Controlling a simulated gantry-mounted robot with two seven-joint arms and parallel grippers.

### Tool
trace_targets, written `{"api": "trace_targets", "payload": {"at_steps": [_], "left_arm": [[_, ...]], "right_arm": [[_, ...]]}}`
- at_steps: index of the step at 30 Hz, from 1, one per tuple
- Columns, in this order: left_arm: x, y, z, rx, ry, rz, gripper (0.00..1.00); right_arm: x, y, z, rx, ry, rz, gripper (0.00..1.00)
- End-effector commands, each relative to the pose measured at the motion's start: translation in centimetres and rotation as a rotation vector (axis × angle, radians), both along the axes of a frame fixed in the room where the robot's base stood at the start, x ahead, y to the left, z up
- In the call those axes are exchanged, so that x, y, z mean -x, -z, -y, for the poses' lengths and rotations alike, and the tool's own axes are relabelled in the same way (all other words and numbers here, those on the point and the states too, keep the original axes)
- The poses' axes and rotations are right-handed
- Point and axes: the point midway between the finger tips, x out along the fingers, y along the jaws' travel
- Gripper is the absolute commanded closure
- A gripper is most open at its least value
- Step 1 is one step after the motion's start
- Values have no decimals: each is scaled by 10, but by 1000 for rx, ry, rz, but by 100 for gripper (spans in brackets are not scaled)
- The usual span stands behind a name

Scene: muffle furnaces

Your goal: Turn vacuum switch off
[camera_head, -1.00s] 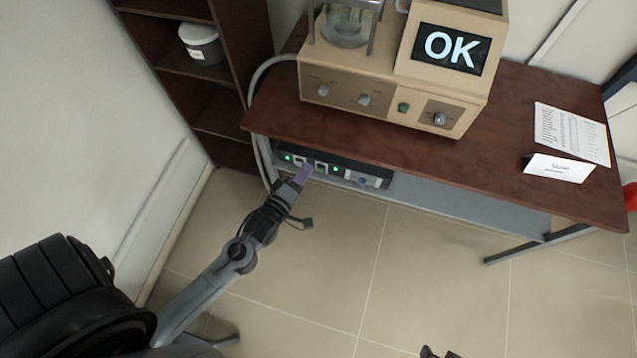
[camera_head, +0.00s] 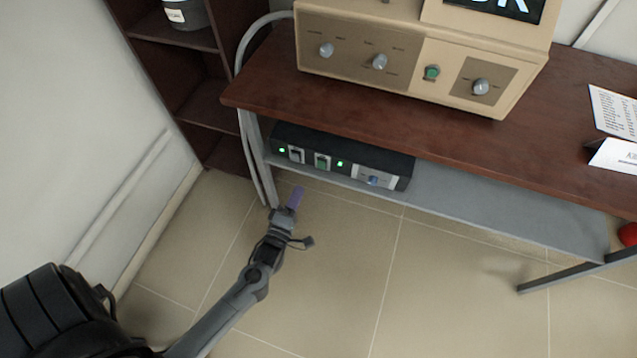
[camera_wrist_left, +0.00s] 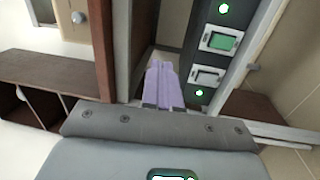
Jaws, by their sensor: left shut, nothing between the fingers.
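A dark control box (camera_head: 345,159) sits on the grey shelf under the brown table. Its front has two rocker switches, a white-framed one (camera_head: 296,155) and a green one (camera_head: 322,162), with lit green lamps and a blue knob (camera_head: 374,181). I cannot read which switch is the vacuum one. My left gripper (camera_head: 296,197) has purple fingertips, shut and empty, below and in front of the box, apart from it. In the left wrist view its fingers (camera_wrist_left: 163,84) point along the panel, beside the white switch (camera_wrist_left: 207,76) and green switch (camera_wrist_left: 220,42). My right gripper is not in view.
A beige instrument (camera_head: 410,60) with knobs and a green button stands on the brown table (camera_head: 240,93). A grey hose (camera_head: 243,120) hangs at the table's left end. A dark shelf unit (camera_head: 205,105) stands left. The floor before the table is clear.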

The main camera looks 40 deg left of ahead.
Motion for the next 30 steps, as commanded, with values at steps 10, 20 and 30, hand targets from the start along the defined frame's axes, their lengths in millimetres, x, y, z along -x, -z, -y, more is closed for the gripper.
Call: {"api": "trace_targets", "payload": {"at_steps": [10,20,30], "left_arm": [[-13,102,-1,24,-26,8,100],[-22,130,0,31,-30,29,100],[-23,132,0,31,-30,33,100]], "right_arm": [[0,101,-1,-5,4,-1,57],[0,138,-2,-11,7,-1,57],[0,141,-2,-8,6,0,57]]}}
